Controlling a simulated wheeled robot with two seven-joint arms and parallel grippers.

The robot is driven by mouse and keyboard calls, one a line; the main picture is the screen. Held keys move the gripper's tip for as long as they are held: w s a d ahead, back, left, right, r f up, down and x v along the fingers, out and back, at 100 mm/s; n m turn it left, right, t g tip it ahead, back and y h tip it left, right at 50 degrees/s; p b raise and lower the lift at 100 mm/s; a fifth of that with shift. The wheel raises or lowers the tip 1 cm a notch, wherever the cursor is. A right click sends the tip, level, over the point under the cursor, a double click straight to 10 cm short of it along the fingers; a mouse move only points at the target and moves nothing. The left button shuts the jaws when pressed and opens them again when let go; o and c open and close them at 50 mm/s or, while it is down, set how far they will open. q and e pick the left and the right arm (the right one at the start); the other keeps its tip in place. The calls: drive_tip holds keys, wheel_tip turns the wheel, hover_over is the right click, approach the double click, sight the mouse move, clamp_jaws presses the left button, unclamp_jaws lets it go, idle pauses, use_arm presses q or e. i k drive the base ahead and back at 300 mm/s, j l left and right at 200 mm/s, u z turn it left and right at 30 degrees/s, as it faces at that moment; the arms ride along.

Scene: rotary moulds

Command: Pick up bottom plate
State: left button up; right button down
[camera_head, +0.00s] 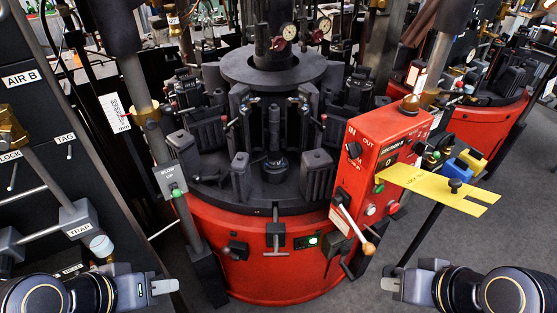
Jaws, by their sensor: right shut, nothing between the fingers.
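I cannot make out with certainty which part is the bottom plate. The dark mould table (225,193) sits on the round red machine, with black mould blocks standing around its central column. A dark upright cylinder (275,165) stands at the front middle of it. My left gripper (176,286) is at the lower left, in front of the machine and apart from the moulds; its finger opening is not clear. My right gripper (384,284) is at the lower right, shut and empty, over the grey floor.
A red control box (372,150) with a lever and buttons stands at the right of the machine. A yellow forked plate (430,182) sticks out from it. A dark panel (30,90) fills the left side. The grey floor (480,235) at the right looks clear.

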sight(274, 160)
drive_tip(key=i+j+u, duration=0.1)
drive_tip(key=i+u, duration=0.5)
drive_tip(key=u, duration=0.25)
